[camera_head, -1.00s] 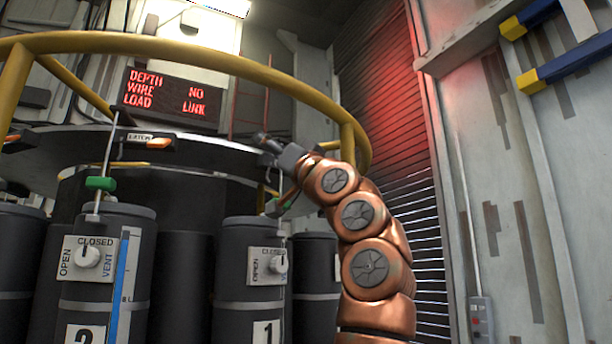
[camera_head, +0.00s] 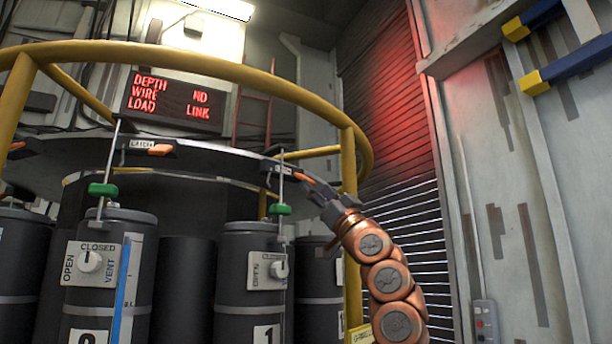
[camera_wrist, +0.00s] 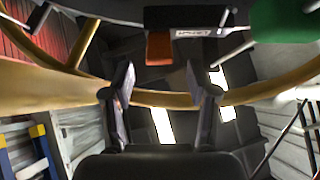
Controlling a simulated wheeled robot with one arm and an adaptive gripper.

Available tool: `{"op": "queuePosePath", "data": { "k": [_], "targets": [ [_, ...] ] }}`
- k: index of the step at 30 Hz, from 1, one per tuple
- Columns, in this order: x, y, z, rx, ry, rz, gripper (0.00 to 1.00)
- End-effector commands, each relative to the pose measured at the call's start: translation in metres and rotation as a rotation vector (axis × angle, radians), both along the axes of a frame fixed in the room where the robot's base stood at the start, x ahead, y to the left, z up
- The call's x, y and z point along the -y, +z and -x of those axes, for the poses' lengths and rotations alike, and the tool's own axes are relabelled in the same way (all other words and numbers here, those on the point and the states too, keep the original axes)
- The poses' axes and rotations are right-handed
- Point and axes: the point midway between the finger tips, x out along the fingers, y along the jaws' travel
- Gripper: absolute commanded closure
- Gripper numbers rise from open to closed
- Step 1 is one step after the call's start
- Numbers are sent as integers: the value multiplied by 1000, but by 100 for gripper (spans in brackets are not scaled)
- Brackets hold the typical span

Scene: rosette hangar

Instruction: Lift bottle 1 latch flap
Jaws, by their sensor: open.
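Bottle 1 (camera_head: 250,262) is a dark grey cylinder hanging under the round frame, with a white dial plate. Its latch (camera_head: 283,168) sits on the frame's rim above it, with a small orange flap (camera_head: 304,178) on its right. In the wrist view the orange flap (camera_wrist: 160,48) hangs below the dark, labelled latch body (camera_wrist: 190,17). My gripper (camera_head: 318,196) is just below and right of the flap in the head view. In the wrist view my gripper (camera_wrist: 160,80) has its two fingers apart with nothing between them; the flap appears beyond the gap, and contact cannot be told.
A yellow guard rail (camera_head: 349,180) runs around the frame, close behind my gripper. A thin rod with a green clip (camera_head: 280,210) stands above bottle 1.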

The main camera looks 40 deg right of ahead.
Motion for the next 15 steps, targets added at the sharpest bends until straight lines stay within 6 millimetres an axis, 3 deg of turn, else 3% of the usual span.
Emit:
{"op": "queuePosePath", "data": {
  "k": [1, 6, 15],
  "targets": [
    [1, 11, -5, -2, -1, -2, 42],
    [3, 26, -21, -2, -1, -4, 42],
    [4, 40, -38, -1, 0, -3, 42]
  ]
}}
